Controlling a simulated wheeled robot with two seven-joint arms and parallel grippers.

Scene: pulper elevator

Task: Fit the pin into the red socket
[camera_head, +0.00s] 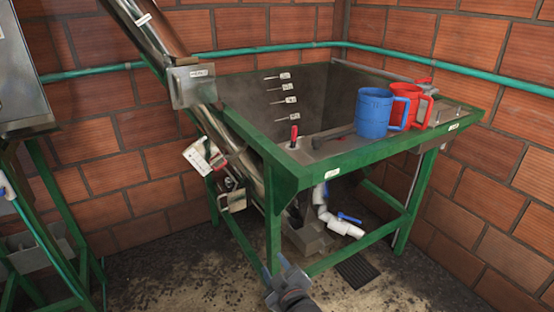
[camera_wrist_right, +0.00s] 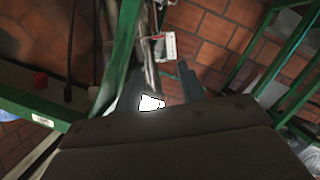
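My right gripper (camera_head: 275,268) is low in front of the green-framed tank's near leg, with its two fingers apart. In the right wrist view the fingers stand wide apart (camera_wrist_right: 158,82), and I see no pin held between them. A small bright white shape (camera_wrist_right: 151,103) shows near the finger bases; I cannot tell what it is. A small red part (camera_head: 233,184) sits on the bracket beside the inclined elevator tube; I cannot tell whether it is the red socket. A red-handled piece (camera_head: 294,135) stands on the tank's ledge. I cannot make out the pin. My left gripper is out of view.
The green-framed tank (camera_head: 290,172) fills the middle. A blue jug (camera_head: 373,113) and a red jug (camera_head: 411,105) stand on its ledge. A white box (camera_head: 203,156) hangs by the elevator tube. White pipes (camera_head: 345,227) run below. The floor (camera_head: 190,275) at front left is clear.

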